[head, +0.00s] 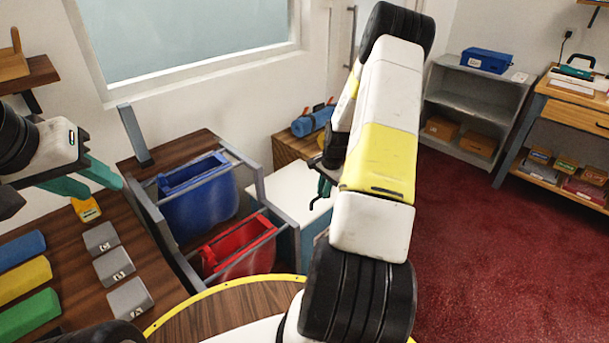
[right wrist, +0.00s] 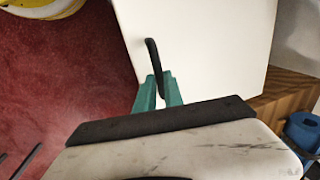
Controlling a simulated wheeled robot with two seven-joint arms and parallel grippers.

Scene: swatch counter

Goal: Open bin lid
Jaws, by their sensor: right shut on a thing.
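A white bin lid (head: 272,186) shows in the head view beside the blue and red containers, partly hidden behind my right arm. Its white surface (right wrist: 205,45) fills the middle of the right wrist view. A dark curved handle (right wrist: 152,58) stands at its edge. My right gripper (right wrist: 158,88) has its green fingers shut on this handle. In the head view my right gripper (head: 324,186) is mostly hidden by its own arm.
A blue container (head: 200,208) and a red container (head: 245,250) hang in a grey frame left of the bin. Grey blocks (head: 112,266) and coloured blocks (head: 25,283) lie on the counter. A grey shelf (head: 470,95) stands behind. Red carpet is clear at right.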

